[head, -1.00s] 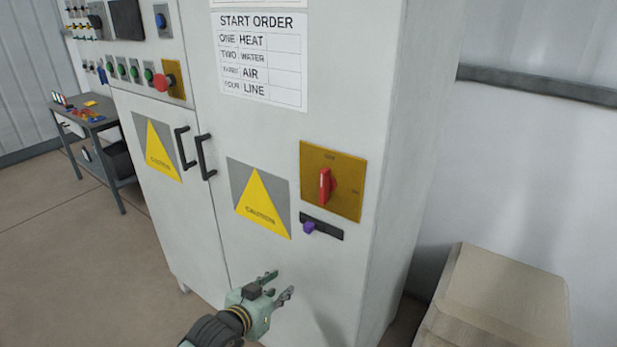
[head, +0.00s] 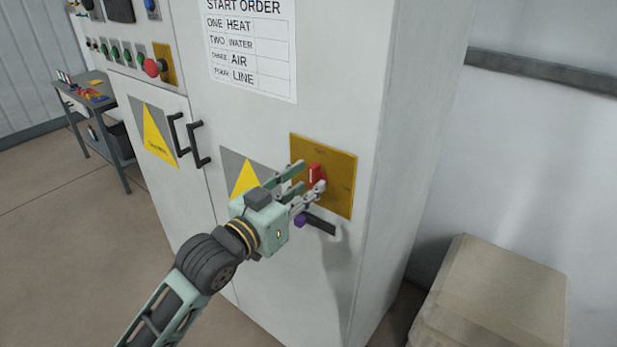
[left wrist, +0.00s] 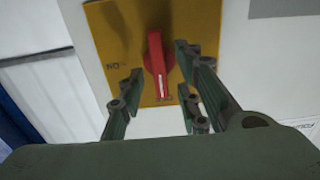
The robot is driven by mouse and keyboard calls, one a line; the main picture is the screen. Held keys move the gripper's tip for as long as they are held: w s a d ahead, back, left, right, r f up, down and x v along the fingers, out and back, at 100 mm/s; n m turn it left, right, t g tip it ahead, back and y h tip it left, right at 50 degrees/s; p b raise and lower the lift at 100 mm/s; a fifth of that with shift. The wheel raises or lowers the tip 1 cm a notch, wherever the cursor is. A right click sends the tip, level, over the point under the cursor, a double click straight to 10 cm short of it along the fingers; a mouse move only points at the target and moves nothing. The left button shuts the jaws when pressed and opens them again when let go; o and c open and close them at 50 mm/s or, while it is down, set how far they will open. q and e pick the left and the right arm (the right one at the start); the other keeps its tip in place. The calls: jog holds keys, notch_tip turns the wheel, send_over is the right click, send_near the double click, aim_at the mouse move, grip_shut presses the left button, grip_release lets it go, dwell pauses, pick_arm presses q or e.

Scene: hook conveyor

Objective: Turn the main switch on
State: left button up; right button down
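The main switch is a red rotary handle (head: 315,174) on a yellow plate (head: 341,185) on the grey cabinet's front. In the left wrist view the red handle (left wrist: 156,62) stands nearly upright in the picture, with a white line on it. Lettering beside it on the plate reads like "ON". My left gripper (head: 308,178) is at the plate with its fingers spread. In the left wrist view the left gripper's fingers (left wrist: 160,88) lie on either side of the handle's end, apart from it as far as I can tell. My right gripper is not in view.
A purple knob (head: 300,221) on a black slot sits just below the plate. Black door handles (head: 198,140) and a red button (head: 152,67) are to the left. A beige box (head: 490,295) stands on the floor at right.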

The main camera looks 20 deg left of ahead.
pick_arm(q)
jog(key=shift+w+d, duration=0.3)
jog(key=shift+w, duration=0.35)
grip_shut()
